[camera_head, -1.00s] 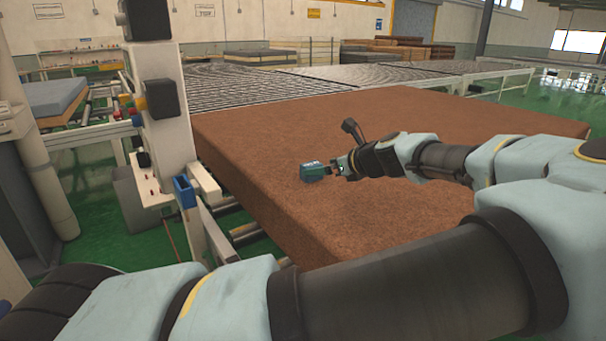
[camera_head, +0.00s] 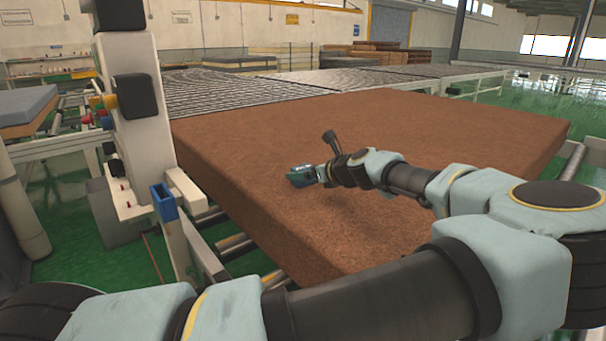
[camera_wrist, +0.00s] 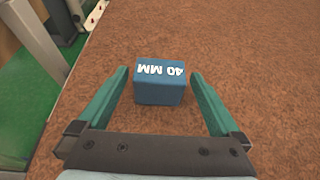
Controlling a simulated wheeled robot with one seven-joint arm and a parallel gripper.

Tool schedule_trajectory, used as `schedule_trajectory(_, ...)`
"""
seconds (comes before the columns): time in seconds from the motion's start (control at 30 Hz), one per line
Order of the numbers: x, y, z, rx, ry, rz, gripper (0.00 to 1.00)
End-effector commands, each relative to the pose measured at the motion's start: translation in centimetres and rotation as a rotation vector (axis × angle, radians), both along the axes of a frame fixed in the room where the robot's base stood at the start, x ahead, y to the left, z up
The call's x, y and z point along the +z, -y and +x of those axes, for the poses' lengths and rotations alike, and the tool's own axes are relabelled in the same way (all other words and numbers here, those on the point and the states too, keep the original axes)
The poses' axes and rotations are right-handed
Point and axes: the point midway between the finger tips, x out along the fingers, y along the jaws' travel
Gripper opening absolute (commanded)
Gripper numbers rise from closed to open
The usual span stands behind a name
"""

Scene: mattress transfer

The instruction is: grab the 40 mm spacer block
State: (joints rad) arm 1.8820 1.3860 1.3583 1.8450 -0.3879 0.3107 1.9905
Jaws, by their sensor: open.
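The blue 40 mm spacer block (camera_wrist: 160,92) lies on the brown mattress (camera_wrist: 255,80), its white "40 MM" label upside down in the wrist view. My gripper (camera_wrist: 160,74) is open, with one teal finger on each side of the block. A gap shows between the block and each finger, so neither side appears to be touched. In the head view my gripper (camera_head: 303,176) is low over the left part of the mattress (camera_head: 400,240). The block is small there and hard to separate from the fingers.
A white machine post (camera_head: 150,140) with a blue-ended bracket (camera_head: 163,202) stands close to the left of the mattress. A roller conveyor (camera_head: 235,245) runs below the mattress edge. The mattress top around my gripper is otherwise clear.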

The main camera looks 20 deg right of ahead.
Motion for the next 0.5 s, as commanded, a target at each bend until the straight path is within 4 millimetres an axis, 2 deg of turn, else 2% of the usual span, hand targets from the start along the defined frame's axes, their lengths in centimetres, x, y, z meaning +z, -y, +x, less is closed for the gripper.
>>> schedule_trajectory(0.17, 0.2, -0.8, 2.8, 0.005, 0.002, 0.001, 1.0)
schedule_trajectory(0.23, -0.4, -0.9, 3.6, 0.002, 0.002, 0.002, 1.0)
schedule_trajectory(0.5, -1.1, -1.1, 4.4, 0.002, 0.0, 0.0, 1.0)
